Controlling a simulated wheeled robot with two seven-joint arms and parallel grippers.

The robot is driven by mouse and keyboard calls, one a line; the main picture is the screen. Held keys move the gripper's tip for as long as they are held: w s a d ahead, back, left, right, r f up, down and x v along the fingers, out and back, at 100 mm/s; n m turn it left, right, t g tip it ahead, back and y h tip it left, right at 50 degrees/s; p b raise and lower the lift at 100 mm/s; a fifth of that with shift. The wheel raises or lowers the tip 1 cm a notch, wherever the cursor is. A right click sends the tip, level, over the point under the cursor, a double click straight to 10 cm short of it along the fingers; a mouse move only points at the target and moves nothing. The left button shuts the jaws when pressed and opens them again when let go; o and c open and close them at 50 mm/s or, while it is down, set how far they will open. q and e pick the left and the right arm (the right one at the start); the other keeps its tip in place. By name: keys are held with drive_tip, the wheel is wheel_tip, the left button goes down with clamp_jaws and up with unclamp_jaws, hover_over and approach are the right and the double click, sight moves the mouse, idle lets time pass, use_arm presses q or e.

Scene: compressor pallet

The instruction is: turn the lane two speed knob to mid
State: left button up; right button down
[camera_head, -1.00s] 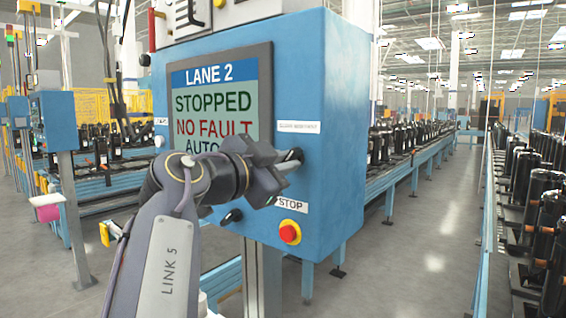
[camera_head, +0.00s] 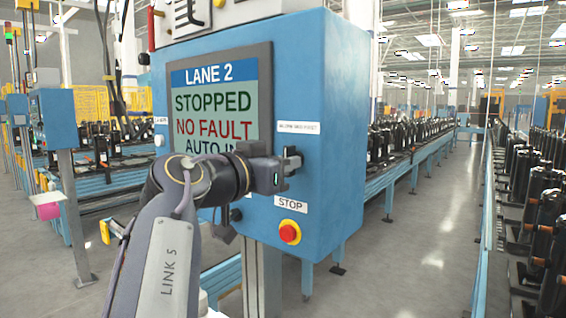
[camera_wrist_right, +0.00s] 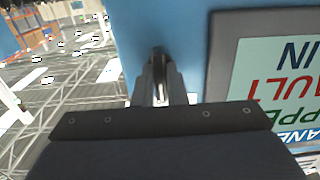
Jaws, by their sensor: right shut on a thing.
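The blue lane two control box (camera_head: 335,130) stands in front of me with its screen (camera_head: 215,105) reading LANE 2, STOPPED, NO FAULT. My right gripper (camera_head: 291,160) is at the box's front, right of the screen and below a small white label (camera_head: 298,127) too blurred to read. It is shut on a dark knob there; the fingers hide most of the knob, so its pointer setting cannot be told. In the right wrist view the fingers (camera_wrist_right: 160,80) close around the knob against the blue panel. My left gripper is not in view.
A red stop button (camera_head: 289,232) on a yellow base sits just below my gripper, under a STOP label (camera_head: 291,204). Another black knob (camera_head: 236,215) is lower left. A conveyor (camera_head: 405,160) with dark compressors runs behind; the aisle at right is clear.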

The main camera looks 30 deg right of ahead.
drive_tip(key=shift+r, duration=0.1)
idle(0.3)
drive_tip(key=c, duration=1.5)
unclamp_jaws()
drive_tip(key=shift+o, duration=0.2)
drive_tip(key=b+v, duration=0.1)
drive_tip(key=v, duration=0.7)
drive_tip(key=shift+d+b, duration=0.15)
drive_tip(key=shift+b, duration=0.25)
